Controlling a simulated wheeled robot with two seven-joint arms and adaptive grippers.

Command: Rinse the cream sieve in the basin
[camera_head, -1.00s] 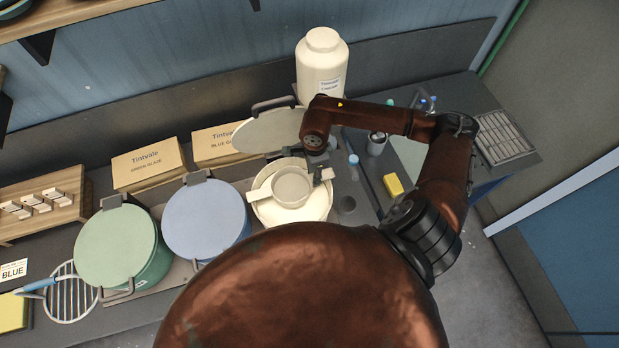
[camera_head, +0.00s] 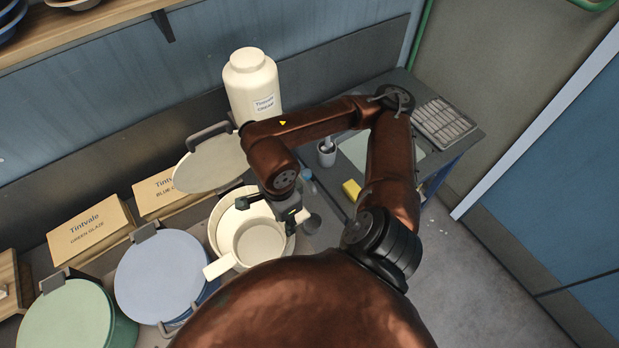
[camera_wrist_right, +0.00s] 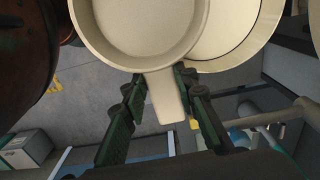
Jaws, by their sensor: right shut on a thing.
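The cream sieve (camera_head: 260,242) is a round cream bowl shape with a tab pointing to the lower left. It overlaps the near side of the open cream pot (camera_head: 216,226) and looks raised over its rim. My right gripper (camera_head: 291,220) is at the sieve's right side. In the right wrist view, its fingers (camera_wrist_right: 160,84) are shut on a flat cream tab of the sieve (camera_wrist_right: 140,28), with the pot (camera_wrist_right: 245,38) behind. My left gripper is not in view.
The cream pot's lid (camera_head: 208,163) stands tilted open behind it. A blue-lidded pot (camera_head: 158,272) and a green-lidded pot (camera_head: 65,318) stand to the left. A white jar (camera_head: 251,88) is behind. A cup (camera_head: 326,155) and yellow sponge (camera_head: 351,190) lie right.

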